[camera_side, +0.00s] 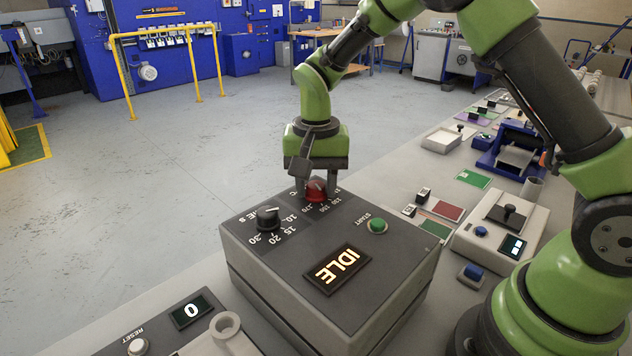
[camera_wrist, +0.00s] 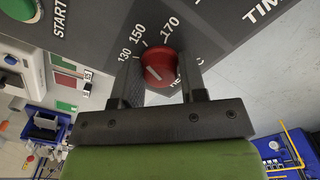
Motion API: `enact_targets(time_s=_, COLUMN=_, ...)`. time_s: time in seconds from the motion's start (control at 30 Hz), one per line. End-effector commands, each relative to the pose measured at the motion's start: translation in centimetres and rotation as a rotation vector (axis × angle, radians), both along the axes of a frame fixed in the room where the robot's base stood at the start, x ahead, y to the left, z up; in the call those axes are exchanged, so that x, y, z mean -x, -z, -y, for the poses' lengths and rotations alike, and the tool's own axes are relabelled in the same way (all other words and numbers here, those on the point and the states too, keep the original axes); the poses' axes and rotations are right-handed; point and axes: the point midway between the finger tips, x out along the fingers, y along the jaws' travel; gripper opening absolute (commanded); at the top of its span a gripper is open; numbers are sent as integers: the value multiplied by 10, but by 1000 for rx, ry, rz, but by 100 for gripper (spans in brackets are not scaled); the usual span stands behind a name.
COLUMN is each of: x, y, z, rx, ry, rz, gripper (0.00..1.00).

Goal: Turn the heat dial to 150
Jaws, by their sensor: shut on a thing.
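The red heat dial (camera_side: 316,193) sits on the far edge of the grey control box (camera_side: 245,242). In the wrist view the dial (camera_wrist: 158,66) has the printed numbers 130, 150 and 170 around it. A short white mark slants across its face; I cannot tell exactly which number it points to. My gripper (camera_side: 317,187) reaches down from above and is shut on the dial. In the wrist view my gripper (camera_wrist: 160,78) has one finger on each side of the dial. The fingers hide part of the scale.
A black time dial (camera_side: 267,217) stands close to the left of my gripper. A green START button (camera_side: 377,226) is on the right, and a lit display (camera_side: 338,268) reads IDLE. A counter box (camera_side: 190,312) reading 0 stands at the front left. Other devices line the bench at right.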

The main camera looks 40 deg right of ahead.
Motion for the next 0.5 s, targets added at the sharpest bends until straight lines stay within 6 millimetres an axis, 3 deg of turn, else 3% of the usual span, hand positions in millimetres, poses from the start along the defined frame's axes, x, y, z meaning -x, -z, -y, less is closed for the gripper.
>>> enact_targets(time_s=0.17, x=-1, y=-1, z=0, rx=1, ry=-2, rz=7, gripper=15)
enact_targets(time_s=0.2, x=-1, y=-1, z=1, rx=1, ry=-2, rz=7, gripper=48)
enact_targets(time_s=0.27, x=-1, y=-1, z=0, rx=1, ry=-2, rz=6, gripper=62)
enact_targets(time_s=0.5, x=-1, y=-1, z=0, rx=0, ry=-2, rz=3, gripper=64)
